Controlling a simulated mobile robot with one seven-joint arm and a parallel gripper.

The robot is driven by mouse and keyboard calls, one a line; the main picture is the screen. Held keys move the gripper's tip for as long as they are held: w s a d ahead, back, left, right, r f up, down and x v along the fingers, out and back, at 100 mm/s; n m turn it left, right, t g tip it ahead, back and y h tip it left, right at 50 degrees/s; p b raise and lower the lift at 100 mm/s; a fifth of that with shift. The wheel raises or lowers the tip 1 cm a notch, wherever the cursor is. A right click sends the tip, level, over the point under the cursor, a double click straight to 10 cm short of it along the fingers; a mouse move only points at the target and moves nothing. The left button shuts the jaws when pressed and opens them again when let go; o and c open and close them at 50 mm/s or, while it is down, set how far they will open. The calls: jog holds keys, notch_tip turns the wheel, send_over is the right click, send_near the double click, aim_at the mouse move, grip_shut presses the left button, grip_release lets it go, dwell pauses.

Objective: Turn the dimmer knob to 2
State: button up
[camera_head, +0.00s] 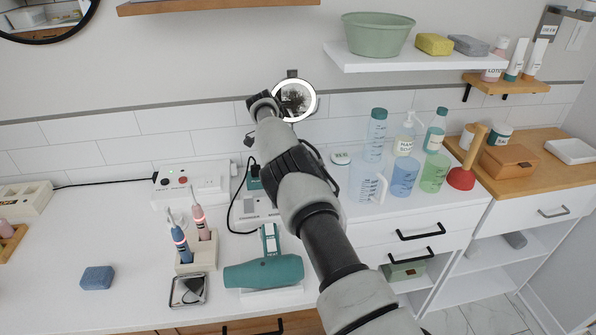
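I cannot make out a dimmer knob with a readable scale. A small round white disc with dark marks (341,158) is right of my arm. I cannot tell which, if any, is the knob. My arm reaches up from the lower right, and its far end (262,106) is beside a lit round mirror (297,101). My gripper's fingers are not clearly visible, being small or hidden behind the arm.
A teal hair dryer (264,272), toothbrush holder (198,255), small tray (188,290) and blue sponge (97,278) lie on the counter (130,220). A clear jug (366,184), cups and bottles stand right of my arm. A shelf (420,60) overhangs the right side.

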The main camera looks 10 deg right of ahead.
dwell(0.6)
jog(key=o, duration=1.1)
jog(key=shift+c, duration=0.2)
